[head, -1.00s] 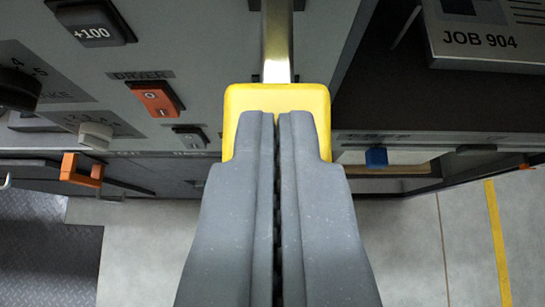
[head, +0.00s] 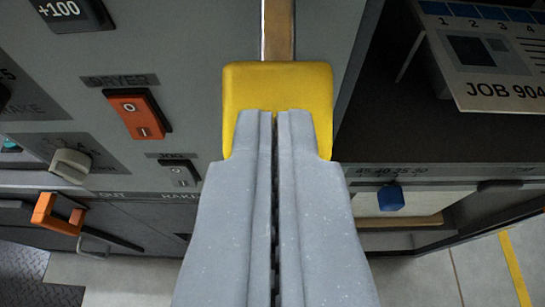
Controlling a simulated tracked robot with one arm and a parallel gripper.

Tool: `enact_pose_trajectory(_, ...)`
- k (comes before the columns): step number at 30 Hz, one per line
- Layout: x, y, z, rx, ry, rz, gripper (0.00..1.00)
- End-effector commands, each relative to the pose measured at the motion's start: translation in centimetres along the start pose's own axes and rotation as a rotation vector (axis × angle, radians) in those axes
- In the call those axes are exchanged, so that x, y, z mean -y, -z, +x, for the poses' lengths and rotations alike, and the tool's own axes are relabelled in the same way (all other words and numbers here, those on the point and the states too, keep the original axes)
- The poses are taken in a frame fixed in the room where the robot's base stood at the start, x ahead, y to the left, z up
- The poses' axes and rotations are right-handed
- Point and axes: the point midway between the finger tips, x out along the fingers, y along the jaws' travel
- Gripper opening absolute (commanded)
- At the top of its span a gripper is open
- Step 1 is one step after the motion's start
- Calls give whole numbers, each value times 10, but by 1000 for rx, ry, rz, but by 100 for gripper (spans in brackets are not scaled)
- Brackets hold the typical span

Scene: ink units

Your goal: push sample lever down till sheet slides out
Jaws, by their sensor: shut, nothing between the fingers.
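The sample lever has a yellow block-shaped handle (head: 277,85) on a flat metal bar (head: 277,30) that runs up out of the picture. My gripper (head: 275,115) is shut and empty, with its two grey fingers side by side. Its fingertips overlap the lower part of the yellow handle in the head view. I cannot tell for sure whether they press on it or only lie in front of it. A printed sheet marked JOB 904 (head: 490,65) shows at the upper right, above a dark opening. The lower middle of the handle is hidden by the fingers.
On the grey panel at left are an orange rocker switch (head: 137,114), a JOG switch (head: 180,172), a +100 button (head: 72,12) and a light knob (head: 70,165). An orange handle (head: 58,214) sticks out at lower left. A blue slider (head: 390,197) is at right.

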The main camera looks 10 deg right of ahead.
Motion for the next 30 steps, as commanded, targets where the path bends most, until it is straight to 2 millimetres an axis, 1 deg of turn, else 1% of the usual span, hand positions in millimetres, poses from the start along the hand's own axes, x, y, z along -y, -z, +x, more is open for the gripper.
enact_pose_trajectory(1, 0, -4, 2, 3, -1, 0, 0)
enact_pose_trajectory(6, -1, -7, 4, 5, -3, -2, 0)
enact_pose_trajectory(23, -2, -12, 6, 16, -8, -2, 0)
enact_pose_trajectory(26, -2, -10, 3, 15, -7, -2, 0)
enact_pose_trajectory(30, -1, 3, -10, 8, -5, 0, 0)
